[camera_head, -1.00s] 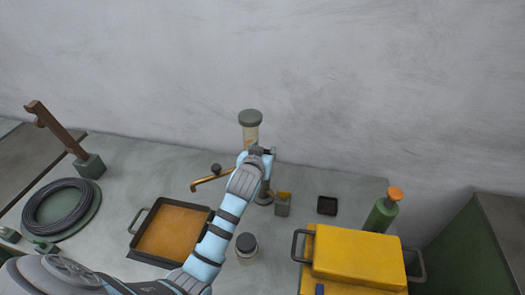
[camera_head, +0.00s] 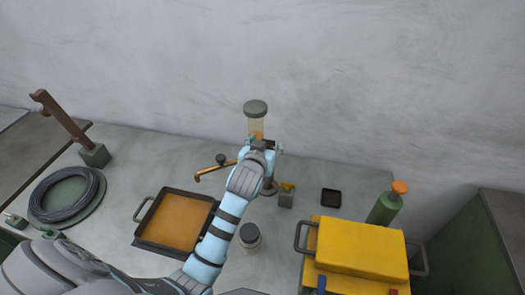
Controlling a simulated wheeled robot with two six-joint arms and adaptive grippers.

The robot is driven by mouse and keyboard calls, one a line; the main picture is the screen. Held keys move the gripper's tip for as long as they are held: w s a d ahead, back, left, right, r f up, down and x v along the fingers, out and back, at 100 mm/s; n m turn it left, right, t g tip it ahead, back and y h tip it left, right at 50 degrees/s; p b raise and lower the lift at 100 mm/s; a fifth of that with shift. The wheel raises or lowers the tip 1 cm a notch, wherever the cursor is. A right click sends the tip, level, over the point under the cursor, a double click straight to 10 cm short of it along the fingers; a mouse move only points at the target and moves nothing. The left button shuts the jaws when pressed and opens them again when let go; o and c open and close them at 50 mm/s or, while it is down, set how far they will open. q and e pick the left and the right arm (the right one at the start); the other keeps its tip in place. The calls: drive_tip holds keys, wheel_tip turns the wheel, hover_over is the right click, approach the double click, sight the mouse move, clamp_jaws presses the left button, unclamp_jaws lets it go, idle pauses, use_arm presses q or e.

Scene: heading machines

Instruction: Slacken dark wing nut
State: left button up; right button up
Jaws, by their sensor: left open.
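A clear cylinder with a dark cap (camera_head: 256,107) and amber contents stands near the wall on a post. A copper pipe (camera_head: 211,172) runs out to its left, with a small dark knob (camera_head: 221,158) on top; I cannot tell whether this knob is the dark wing nut. No winged shape shows clearly. My left gripper (camera_head: 265,146) is open at the lower part of the cylinder and hides part of the post. I cannot tell whether it touches anything. My right gripper is not in view.
A yellow case (camera_head: 362,248) and green bottle (camera_head: 385,207) stand right, a coiled hose (camera_head: 66,197) left. The wall closes the back.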

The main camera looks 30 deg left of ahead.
use_arm(q)
drive_tip(key=v, duration=0.9)
drive_tip(key=shift+d, duration=0.1)
